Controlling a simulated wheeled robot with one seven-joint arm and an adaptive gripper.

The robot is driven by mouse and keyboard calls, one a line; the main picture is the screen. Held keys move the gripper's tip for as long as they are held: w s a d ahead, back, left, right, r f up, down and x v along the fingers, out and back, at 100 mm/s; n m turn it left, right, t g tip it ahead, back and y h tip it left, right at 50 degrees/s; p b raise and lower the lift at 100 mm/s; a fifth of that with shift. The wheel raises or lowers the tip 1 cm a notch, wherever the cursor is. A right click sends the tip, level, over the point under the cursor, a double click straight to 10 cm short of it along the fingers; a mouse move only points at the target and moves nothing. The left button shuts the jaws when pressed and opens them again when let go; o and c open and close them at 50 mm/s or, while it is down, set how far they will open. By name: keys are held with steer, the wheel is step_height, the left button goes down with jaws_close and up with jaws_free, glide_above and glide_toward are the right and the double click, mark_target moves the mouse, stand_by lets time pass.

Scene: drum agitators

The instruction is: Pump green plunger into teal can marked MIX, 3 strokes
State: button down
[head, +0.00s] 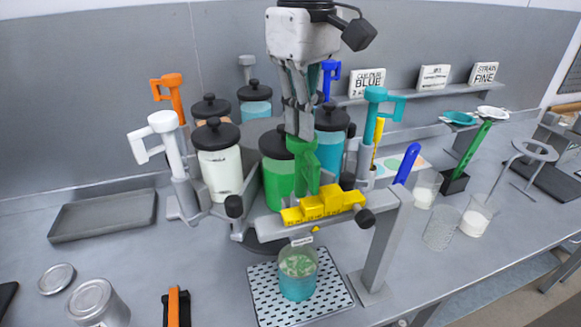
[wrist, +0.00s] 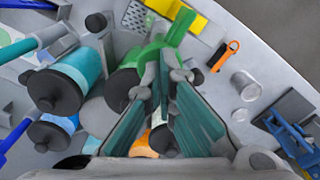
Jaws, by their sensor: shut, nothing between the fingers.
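The green plunger (head: 304,160) stands upright at the front of the canister carousel, beside a green canister (head: 278,182) with a dark lid. It also shows in the wrist view (wrist: 178,28). My gripper (head: 301,132) is shut and empty, pointing down right at the plunger's top; I cannot tell whether it touches.
White (head: 165,140), orange (head: 172,95) and teal (head: 376,110) plungers ring the carousel close by. A yellow block (head: 324,205) sits on the front bar. A grey tray (head: 102,214) lies left. Glass beakers (head: 476,214) stand right.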

steer(key=shift+r+p, duration=1)
steer(key=shift+r, duration=0.5)
steer(key=shift+f, duration=0.15)
steer(key=shift+f+b, duration=0.65)
steer(key=shift+f, duration=1.75)
steer(key=shift+r+p, duration=1.6)
steer(key=shift+r, duration=0.95)
steer(key=shift+f, duration=0.1)
